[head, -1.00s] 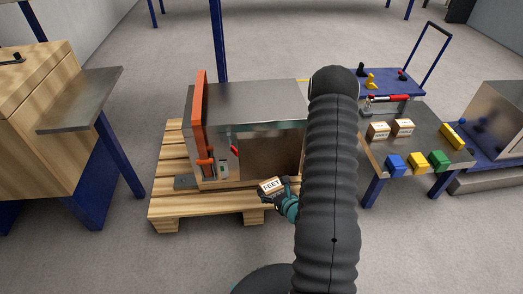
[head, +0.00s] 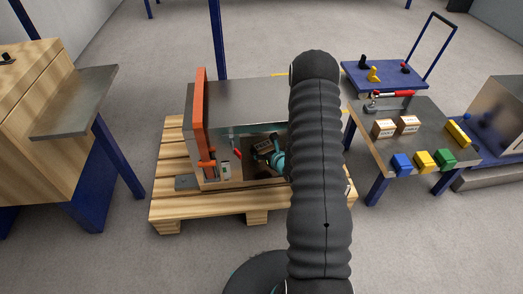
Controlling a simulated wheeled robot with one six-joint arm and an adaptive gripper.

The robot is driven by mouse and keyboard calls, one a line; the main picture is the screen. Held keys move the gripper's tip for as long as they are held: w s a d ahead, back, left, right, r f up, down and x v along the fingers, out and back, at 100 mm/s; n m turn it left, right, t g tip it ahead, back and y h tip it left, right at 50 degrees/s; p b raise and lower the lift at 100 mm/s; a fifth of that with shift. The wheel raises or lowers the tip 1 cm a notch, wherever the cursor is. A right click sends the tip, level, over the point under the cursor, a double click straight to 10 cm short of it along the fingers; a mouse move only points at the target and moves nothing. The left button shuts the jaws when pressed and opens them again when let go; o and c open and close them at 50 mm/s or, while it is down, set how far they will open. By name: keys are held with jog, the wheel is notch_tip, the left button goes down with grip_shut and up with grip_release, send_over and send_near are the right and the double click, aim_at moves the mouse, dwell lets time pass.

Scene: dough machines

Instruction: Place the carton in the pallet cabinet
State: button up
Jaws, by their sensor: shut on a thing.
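The pallet cabinet (head: 240,98) is a grey metal box on a wooden pallet. Its front is open and its orange door (head: 200,115) stands open at the left. My teal gripper (head: 271,153) is inside the cabinet opening, toward its right side. It is shut on the small carton (head: 263,144), which looks dark in the shade and is tilted. I cannot tell whether the carton touches the cabinet floor. My arm hides the cabinet's right end.
The wooden pallet (head: 175,209) sticks out in front of the cabinet. Two cartons (head: 384,128) and (head: 407,124), several coloured blocks and a red-handled clamp (head: 394,95) are on the right table (head: 389,160). A wooden cabinet with a side shelf (head: 75,105) stands at the left.

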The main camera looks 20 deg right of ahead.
aim_at(262, 144)
jog(key=w+f, duration=0.1)
jog(key=w+d, duration=0.1)
jog(key=w, duration=0.1)
jog(key=w+f, duration=0.1)
jog(key=w, duration=0.1)
jog(key=shift+d+f, duration=0.2)
jog(key=shift+f, duration=1.95)
jog(key=shift+w+d+f, duration=0.1)
jog(key=shift+w+f, duration=0.1)
jog(key=shift+f, duration=0.15)
jog(key=shift+f, duration=0.2)
jog(key=o, duration=1.2)
jog(key=shift+o, duration=0.2)
jog(key=shift+r, duration=0.15)
